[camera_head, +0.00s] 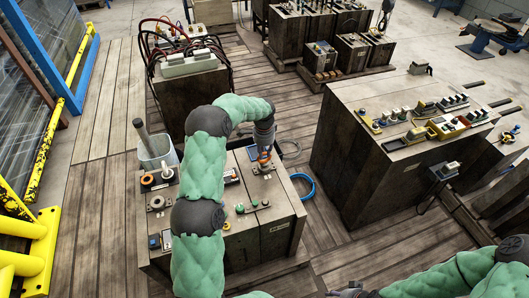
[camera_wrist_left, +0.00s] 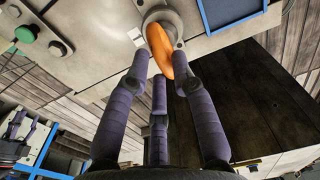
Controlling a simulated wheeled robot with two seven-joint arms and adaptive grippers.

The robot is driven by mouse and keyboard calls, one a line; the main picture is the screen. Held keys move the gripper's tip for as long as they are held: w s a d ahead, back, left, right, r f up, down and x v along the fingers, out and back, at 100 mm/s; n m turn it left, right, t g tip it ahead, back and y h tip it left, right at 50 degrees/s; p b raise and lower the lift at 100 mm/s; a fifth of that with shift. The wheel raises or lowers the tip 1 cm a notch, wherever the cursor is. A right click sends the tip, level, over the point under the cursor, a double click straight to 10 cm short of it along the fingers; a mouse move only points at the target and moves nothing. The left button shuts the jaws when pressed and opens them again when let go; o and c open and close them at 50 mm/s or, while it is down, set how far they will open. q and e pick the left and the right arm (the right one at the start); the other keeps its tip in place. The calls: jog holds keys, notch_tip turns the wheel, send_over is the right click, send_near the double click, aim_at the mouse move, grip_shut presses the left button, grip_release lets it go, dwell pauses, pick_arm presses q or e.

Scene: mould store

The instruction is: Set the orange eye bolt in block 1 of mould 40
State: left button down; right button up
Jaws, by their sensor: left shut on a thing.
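The orange eye bolt (camera_wrist_left: 160,52) shows in the wrist view as an orange curved piece at a round grey seat (camera_wrist_left: 178,18) on a block top. My left gripper (camera_wrist_left: 158,80) has its purple fingers closed around the bolt's near end. In the head view the left gripper (camera_head: 264,152) points down over the far right part of the front mould (camera_head: 280,222), with a bit of orange at its fingertips. How deep the bolt sits is hidden. No block number is readable.
A grey bin (camera_head: 155,152) with a tube stands at the front mould's back left. A blue hose coil (camera_head: 303,186) lies to its right. A larger mould (camera_head: 365,170) with small parts stands at the right. Yellow rails (camera_head: 40,240) stand at the left.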

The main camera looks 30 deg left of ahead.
pick_arm(q)
jog(key=shift+s+d, duration=0.1)
jog(key=shift+d, duration=0.05)
jog(key=c, duration=1)
grip_release()
jog(key=shift+s+d, duration=0.1)
jog(key=shift+d, duration=0.05)
